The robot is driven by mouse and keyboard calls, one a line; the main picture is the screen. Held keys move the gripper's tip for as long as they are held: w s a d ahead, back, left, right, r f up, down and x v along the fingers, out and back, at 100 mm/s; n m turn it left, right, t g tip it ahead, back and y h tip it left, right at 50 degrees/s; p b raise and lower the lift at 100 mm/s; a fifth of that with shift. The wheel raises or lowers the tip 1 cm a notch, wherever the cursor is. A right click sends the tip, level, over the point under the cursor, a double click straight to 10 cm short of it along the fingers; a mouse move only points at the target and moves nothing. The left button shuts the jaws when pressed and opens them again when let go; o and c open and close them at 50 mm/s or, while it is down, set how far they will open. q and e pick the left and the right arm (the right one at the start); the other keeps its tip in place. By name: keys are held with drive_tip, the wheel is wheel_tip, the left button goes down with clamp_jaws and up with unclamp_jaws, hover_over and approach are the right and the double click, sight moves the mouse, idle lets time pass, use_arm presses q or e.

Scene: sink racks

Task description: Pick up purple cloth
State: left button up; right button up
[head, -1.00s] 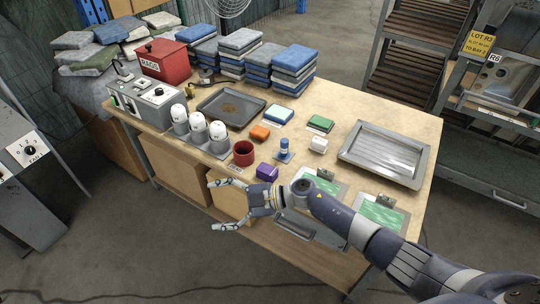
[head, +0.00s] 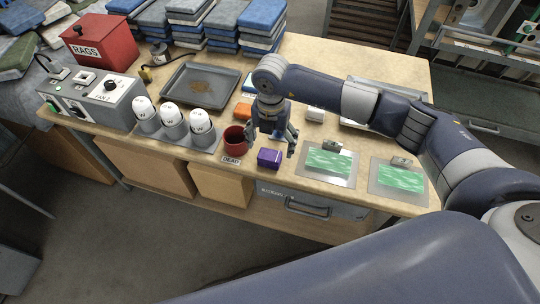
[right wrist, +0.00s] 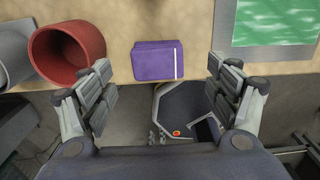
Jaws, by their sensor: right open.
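The purple cloth (head: 269,158) is a small folded block near the front edge of the workbench, just right of the red cup. In the right wrist view the purple cloth (right wrist: 154,61) lies ahead of and between the fingers, with a white strip on its right side. My right gripper (head: 271,143) is open and empty, pointing down above and slightly behind the cloth in the head view. In the right wrist view the right gripper (right wrist: 163,82) shows its two fingers wide apart, not touching the cloth. My left gripper is not in view.
A red cup (head: 235,140) stands close left of the cloth. A clipboard-like plate with a green sheet (head: 328,163) lies to the right. White-topped bottles (head: 173,122) and a dark tray (head: 202,86) are further left. The bench's front edge (head: 215,161) is close.

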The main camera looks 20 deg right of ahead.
sight(270, 155)
drive_tip(key=shift+f, duration=0.4)
wheel_tip(270, 155, down, 5)
drive_tip(key=shift+s+a+r+p, duration=0.1)
drive_tip(key=shift+a+p, duration=0.05)
drive_tip(key=shift+p, duration=0.5)
drive_tip(key=shift+f, duration=0.25)
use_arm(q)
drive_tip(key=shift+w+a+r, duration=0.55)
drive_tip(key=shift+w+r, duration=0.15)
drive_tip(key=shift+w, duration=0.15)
use_arm(e)
drive_tip(key=c, duration=1)
